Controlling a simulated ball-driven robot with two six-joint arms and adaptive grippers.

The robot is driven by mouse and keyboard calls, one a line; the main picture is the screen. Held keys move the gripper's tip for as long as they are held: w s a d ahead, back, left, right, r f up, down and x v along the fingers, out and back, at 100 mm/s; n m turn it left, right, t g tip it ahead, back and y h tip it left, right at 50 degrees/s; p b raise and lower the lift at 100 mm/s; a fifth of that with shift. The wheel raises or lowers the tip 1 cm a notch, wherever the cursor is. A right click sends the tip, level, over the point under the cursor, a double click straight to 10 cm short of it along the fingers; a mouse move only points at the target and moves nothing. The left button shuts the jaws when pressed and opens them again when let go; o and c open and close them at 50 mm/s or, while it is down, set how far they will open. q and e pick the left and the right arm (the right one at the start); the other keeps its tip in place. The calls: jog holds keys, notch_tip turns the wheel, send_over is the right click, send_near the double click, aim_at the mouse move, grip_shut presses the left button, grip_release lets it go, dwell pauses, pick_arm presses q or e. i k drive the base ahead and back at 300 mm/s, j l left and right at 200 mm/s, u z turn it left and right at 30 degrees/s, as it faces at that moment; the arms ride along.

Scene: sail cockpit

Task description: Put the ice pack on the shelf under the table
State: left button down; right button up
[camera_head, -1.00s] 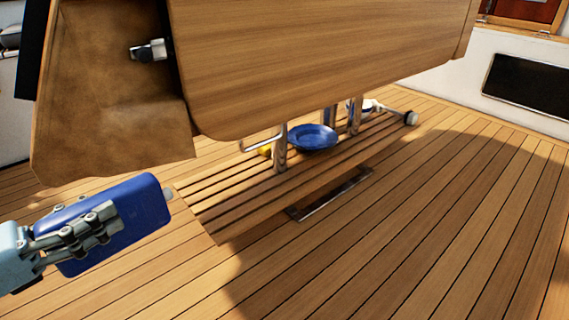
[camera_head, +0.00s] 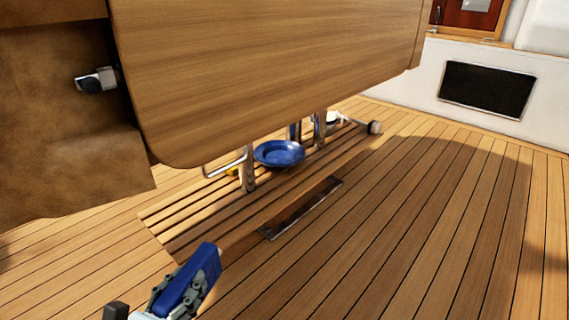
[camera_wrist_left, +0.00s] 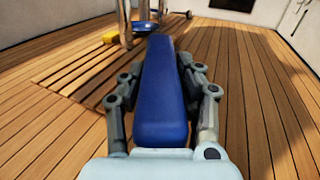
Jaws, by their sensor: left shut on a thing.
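The blue ice pack (camera_head: 205,262) is held on edge in my left gripper (camera_head: 184,287), low at the bottom of the head view. In the left wrist view the ice pack (camera_wrist_left: 162,95) lies lengthwise between the closed fingers of the left gripper (camera_wrist_left: 164,90). The slatted shelf (camera_head: 190,215) under the wooden table (camera_head: 270,70) is ahead of the gripper, close above the deck. The ice pack is in front of the shelf's near edge; I cannot tell the exact gap. My right gripper is not in view.
A blue bowl (camera_head: 279,153) stands on the shelf between metal table legs (camera_head: 247,170), with a yellow thing (camera_head: 232,171) beside it, partly hidden. The shelf's near left slats are bare. The tabletop overhangs the shelf. Open teak deck (camera_head: 420,230) lies to the right.

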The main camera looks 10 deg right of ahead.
aim_at(183, 225)
jog(key=i, duration=0.9)
